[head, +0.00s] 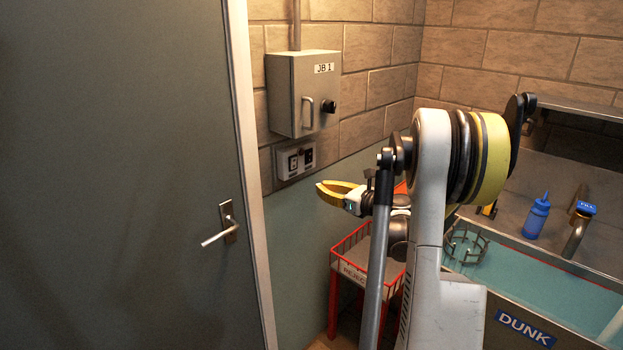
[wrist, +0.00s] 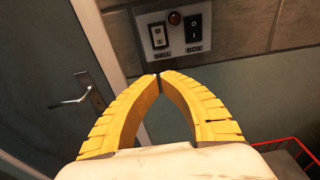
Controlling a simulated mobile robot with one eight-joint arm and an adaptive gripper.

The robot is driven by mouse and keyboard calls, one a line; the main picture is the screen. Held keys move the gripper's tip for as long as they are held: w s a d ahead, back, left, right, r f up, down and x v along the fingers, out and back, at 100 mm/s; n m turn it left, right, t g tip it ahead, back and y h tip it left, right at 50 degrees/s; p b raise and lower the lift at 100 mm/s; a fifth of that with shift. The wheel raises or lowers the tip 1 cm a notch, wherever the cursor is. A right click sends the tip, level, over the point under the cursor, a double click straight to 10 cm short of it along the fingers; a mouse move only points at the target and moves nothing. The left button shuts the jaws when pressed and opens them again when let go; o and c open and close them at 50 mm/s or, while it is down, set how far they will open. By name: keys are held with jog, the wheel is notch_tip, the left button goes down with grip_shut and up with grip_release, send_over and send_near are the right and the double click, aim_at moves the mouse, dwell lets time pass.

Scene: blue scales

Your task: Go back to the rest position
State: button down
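My gripper (head: 321,189) has yellow fingers and points left, held in the air in front of the wall below the grey JB 1 box. In the wrist view my gripper (wrist: 159,77) has its two fingertips together, with only a thin dark line between them. The fingers bow outward and nothing is between them. The wall switch panel (wrist: 174,30) is beyond the tips, and the tips appear apart from it. My arm hides part of the area behind it in the head view.
The JB 1 box (head: 305,95) hangs above the switch panel (head: 295,159). A grey door (head: 110,180) with a handle (head: 222,232) is at left. A red-framed reject basket (head: 352,262) stands below my gripper. At right are the DUNK tank (head: 560,270), a blue bottle (head: 537,217) and a tap (head: 577,232).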

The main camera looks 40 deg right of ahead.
jog(key=shift+s+d+f, duration=0.1)
jog(key=shift+s+f, duration=0.05)
jog(key=shift+s, duration=0.8)
jog(key=s+a+r+n+g+y, duration=0.1)
jog(key=a+r+n+g, duration=0.15)
jog(key=a+n, duration=0.75)
jog(key=s+a+r+n+g+y, duration=0.1)
jog(key=a+n+g, duration=0.35)
jog(key=a, duration=1.15)
jog(key=s+a+f+n+g+h, duration=0.1)
jog(key=s+a+n, duration=0.6)
jog(key=s+n, duration=0.2)
jog(key=s+a+f+n+g+h, duration=0.1)
jog(key=s+a+f+n+h, duration=0.1)
jog(key=s+a+n, duration=0.5)
jog(key=s+n, duration=0.3)
jog(key=n, duration=0.1)
jog(key=shift+s+f, duration=0.2)
jog(key=shift+f, duration=0.05)
jog(key=shift+n+g, duration=0.25)
jog(key=shift+g, duration=0.05)
